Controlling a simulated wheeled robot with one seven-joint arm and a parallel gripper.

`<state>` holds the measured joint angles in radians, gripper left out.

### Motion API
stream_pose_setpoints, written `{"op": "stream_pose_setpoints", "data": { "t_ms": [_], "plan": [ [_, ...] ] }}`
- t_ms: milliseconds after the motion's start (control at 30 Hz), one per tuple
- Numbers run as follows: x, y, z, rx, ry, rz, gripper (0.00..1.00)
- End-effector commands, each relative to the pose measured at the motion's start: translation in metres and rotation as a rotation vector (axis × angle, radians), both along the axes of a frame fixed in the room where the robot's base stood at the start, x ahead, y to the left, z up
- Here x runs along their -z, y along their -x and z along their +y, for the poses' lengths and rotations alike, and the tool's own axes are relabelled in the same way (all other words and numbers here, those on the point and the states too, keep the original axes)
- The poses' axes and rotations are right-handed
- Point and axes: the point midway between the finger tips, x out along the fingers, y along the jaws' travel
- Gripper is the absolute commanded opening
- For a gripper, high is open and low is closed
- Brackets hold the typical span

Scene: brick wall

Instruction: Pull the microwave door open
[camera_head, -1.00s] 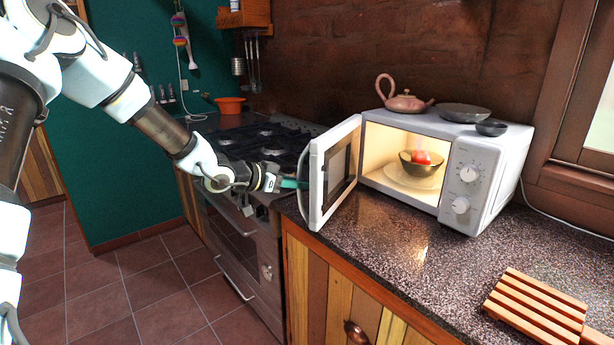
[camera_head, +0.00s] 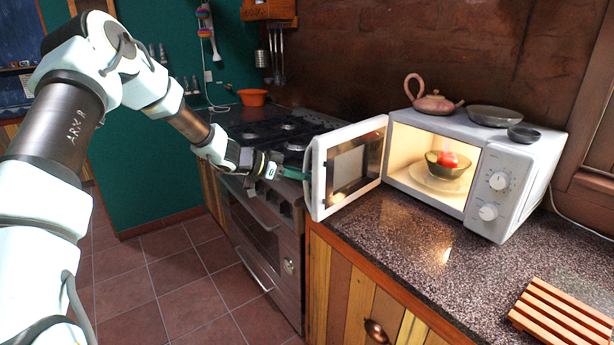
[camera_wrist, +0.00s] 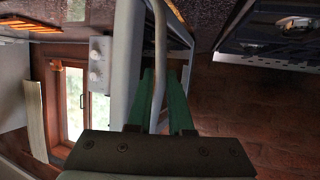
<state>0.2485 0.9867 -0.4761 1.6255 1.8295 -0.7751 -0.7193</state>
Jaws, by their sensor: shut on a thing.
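The white microwave (camera_head: 519,177) stands on the speckled counter with its inside lit. Its door (camera_head: 322,172) is swung wide open to the left. A bowl (camera_head: 437,170) with a red item (camera_head: 447,159) sits on the plate inside. My gripper (camera_head: 296,174) reaches the door's outer side from the left. In the wrist view, the green fingers of my gripper (camera_wrist: 161,100) are on either side of the door handle (camera_wrist: 159,60), shut on it. The door edge (camera_wrist: 125,65) runs beside the handle there.
A teapot (camera_head: 434,103), a dark dish (camera_head: 495,116) and a small bowl (camera_head: 524,134) stand on the microwave. The stove (camera_head: 262,215) is left of the door. A wooden rack (camera_head: 566,315) lies at the front right. The counter before the microwave is clear.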

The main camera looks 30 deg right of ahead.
Motion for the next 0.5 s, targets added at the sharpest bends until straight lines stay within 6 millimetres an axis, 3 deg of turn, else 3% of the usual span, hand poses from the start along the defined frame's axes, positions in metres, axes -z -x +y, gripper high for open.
{"op": "stream_pose_setpoints", "data": {
  "t_ms": [200, 233, 300, 500],
  "plan": [
    [-0.0005, 0.0003, -0.0007, 0.001, 0.001, -0.002, 0.0],
    [-0.0006, 0.0004, -0.0007, 0.001, 0.001, -0.002, 0.2],
    [-0.0006, 0.0004, -0.0008, 0.001, 0.001, -0.002, 0.28],
    [-0.0006, 0.0003, -0.0006, 0.0, 0.001, -0.001, 0.3]
  ]
}}
